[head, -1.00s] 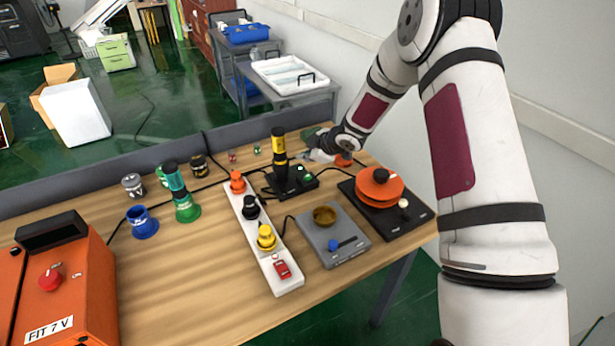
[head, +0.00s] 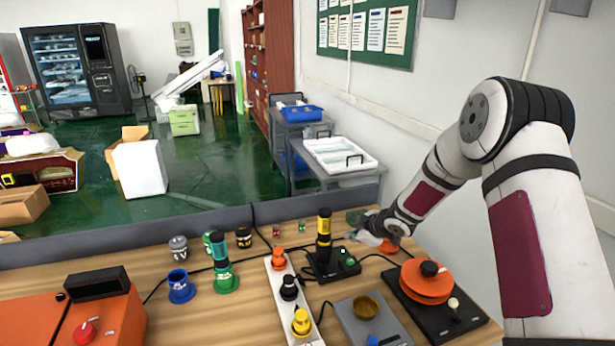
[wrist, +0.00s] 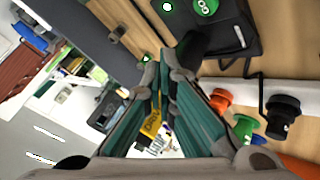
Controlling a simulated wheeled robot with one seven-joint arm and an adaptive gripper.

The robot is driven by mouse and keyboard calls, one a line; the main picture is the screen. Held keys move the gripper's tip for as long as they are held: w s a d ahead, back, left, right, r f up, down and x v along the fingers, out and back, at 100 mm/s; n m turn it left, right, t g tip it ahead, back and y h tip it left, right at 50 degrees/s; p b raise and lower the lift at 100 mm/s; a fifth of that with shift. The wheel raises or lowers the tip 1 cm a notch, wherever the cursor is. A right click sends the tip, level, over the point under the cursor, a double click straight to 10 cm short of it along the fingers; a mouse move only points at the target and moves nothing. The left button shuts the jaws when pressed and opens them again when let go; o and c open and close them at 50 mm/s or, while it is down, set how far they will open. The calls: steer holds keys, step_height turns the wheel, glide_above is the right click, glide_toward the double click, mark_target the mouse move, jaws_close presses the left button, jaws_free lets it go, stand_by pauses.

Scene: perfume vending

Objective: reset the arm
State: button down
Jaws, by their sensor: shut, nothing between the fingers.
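My white arm with dark red panels reaches from the right over the back right of the table in the head view. My gripper (wrist: 158,72) shows in the wrist view, its green-sided fingers close together with nothing held between them. In the head view its end is small and partly hidden, behind the orange round device (head: 428,282). The black and yellow tool (head: 324,232) on its black base stands to its left. That black base (wrist: 235,28) also shows at the top of the wrist view.
A white strip with orange, black and yellow knobs (head: 302,322) lies mid-table. A grey scale (head: 372,325) sits right of it. Blue (head: 180,288) and green (head: 222,283) items stand left, near an orange box (head: 110,310). A low grey panel (head: 140,226) edges the table's back.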

steer(key=s+d+r+m+h, duration=0.35)
steer(key=s+r, duration=0.35)
steer(key=r, duration=0.5)
steer(key=s+d+r+m+h, duration=0.2)
steer(key=s+r+m, duration=0.2)
steer(key=s+r, duration=0.55)
steer(key=s+a+r+m+g, duration=0.1)
steer(key=s+r+m, duration=0.1)
steer(key=s, duration=0.7)
steer(key=s+a+r+m+y, duration=0.1)
steer(key=s+a+r+m, duration=0.1)
steer(key=s, duration=0.8)
steer(key=s+a+r+m+g+y, duration=0.1)
steer(key=s+a+r+m, duration=0.1)
steer(key=s, duration=0.7)
steer(key=shift+s+a+r+g, duration=0.15)
steer(key=shift+s+r+g, duration=0.2)
steer(key=shift+r, duration=0.3)
steer(key=shift+m, duration=0.25)
